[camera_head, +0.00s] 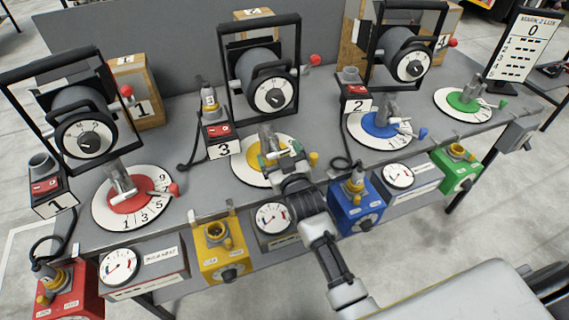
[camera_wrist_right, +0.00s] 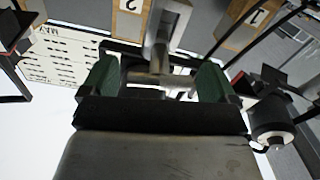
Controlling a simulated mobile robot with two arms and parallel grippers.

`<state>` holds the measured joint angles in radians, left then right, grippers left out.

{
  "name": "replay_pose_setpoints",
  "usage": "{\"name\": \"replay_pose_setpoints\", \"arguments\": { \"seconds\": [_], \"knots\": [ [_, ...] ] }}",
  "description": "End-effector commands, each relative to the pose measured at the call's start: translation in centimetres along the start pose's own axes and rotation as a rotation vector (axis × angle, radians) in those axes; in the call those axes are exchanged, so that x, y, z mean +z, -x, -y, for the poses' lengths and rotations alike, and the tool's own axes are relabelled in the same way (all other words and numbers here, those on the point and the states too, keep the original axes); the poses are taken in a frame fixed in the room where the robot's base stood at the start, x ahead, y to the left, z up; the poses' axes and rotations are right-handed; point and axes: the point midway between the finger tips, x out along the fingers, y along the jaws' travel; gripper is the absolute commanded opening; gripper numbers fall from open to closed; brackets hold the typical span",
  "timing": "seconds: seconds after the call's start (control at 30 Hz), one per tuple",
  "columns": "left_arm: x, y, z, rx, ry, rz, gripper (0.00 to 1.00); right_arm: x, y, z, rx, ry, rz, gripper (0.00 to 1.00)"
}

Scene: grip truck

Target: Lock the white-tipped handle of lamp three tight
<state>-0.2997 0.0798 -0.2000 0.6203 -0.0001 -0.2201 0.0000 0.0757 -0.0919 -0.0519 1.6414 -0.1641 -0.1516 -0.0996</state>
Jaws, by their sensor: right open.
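Lamp three (camera_head: 271,97), a black-framed lamp with a grey drum and white dial, stands at the middle of the bench. Its "3" sign (camera_head: 224,149) is at its lower left. The white disc with a yellow centre (camera_head: 249,172) lies in front, with a grey metal clamp (camera_head: 267,135) on it. My right gripper (camera_head: 283,160) is over this disc and covers part of it. In the wrist view it is open, with green pads either side of a grey metal bar (camera_wrist_right: 160,79); contact cannot be told. The white-tipped handle is not clear behind the gripper. My left gripper is not in view.
Similar lamps stand left (camera_head: 84,137) and right (camera_head: 408,65), with a red disc (camera_head: 131,203) and a blue disc (camera_head: 383,126). A yellow box (camera_head: 220,262) and a blue box (camera_head: 356,211) flank my right arm at the bench's front edge.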

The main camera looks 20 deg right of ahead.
Motion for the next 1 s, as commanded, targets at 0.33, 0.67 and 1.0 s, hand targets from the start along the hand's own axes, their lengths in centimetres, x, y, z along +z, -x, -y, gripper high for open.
{"name": "replay_pose_setpoints", "arguments": {
  "seconds": [0.33, 0.67, 1.0],
  "knots": [
    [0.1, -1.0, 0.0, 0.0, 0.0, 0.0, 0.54, 0.3, 6.3, 0.1, 0.0, 0.0, 0.003, 0.89],
    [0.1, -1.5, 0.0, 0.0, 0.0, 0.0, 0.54, 0.1, 10.2, 0.1, -0.001, 0.0, 0.002, 0.89],
    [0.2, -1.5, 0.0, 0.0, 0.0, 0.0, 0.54, 0.0, 10.4, 0.0, -0.001, 0.0, 0.001, 0.89]
  ]
}}
